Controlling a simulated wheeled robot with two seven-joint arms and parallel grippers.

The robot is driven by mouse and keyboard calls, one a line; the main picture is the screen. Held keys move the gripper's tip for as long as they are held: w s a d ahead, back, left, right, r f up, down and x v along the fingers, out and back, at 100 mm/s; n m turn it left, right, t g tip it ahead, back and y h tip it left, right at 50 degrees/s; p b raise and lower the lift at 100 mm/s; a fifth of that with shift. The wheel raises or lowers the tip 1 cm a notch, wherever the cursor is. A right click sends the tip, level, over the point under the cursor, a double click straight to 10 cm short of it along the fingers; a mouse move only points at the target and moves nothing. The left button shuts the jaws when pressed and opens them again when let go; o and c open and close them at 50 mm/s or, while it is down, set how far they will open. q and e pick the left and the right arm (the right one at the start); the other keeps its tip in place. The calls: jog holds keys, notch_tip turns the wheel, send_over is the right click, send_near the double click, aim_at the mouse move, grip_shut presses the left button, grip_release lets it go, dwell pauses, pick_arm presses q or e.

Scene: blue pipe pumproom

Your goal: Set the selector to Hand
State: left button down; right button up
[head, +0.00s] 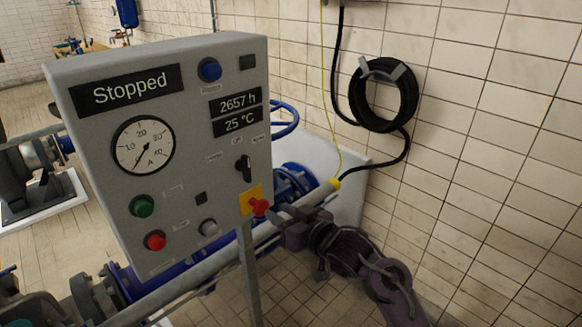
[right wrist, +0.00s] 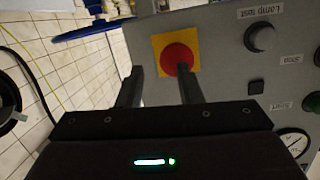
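The selector (head: 244,168) is a black knob at the right side of the grey control panel (head: 190,190) in the head view. Its handle stands about upright. Small labels sit above it, too small to read. My right gripper (head: 278,213) is low at the panel's right edge, beside the red emergency button (head: 259,206) on its yellow plate and below the selector. In the right wrist view my open, empty right gripper (right wrist: 158,90) has the red button (right wrist: 178,58) beyond its fingers; the selector does not show there. My left gripper is out of view.
The panel also carries a "Stopped" display (head: 125,90), a dial gauge (head: 143,145), a blue button (head: 209,69), a green button (head: 142,205) and a red one (head: 154,241). A grey lamp test knob (right wrist: 260,38) is near the red button. Pipes (head: 190,275) run below; a hose coil (head: 383,95) hangs on the wall.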

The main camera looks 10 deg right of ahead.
jog(key=n+t+y, duration=0.1)
jog(key=n+y, duration=0.1)
send_near(248, 160)
jog(key=x, duration=0.2)
jog(key=p+x, duration=0.2)
jog(key=x, duration=0.4)
jog(key=shift+r, duration=0.2)
jog(key=shift+w+a+f+p, duration=0.1)
jog(key=shift+w+a+p, duration=0.3)
jog(key=shift+w, duration=0.1)
grip_shut()
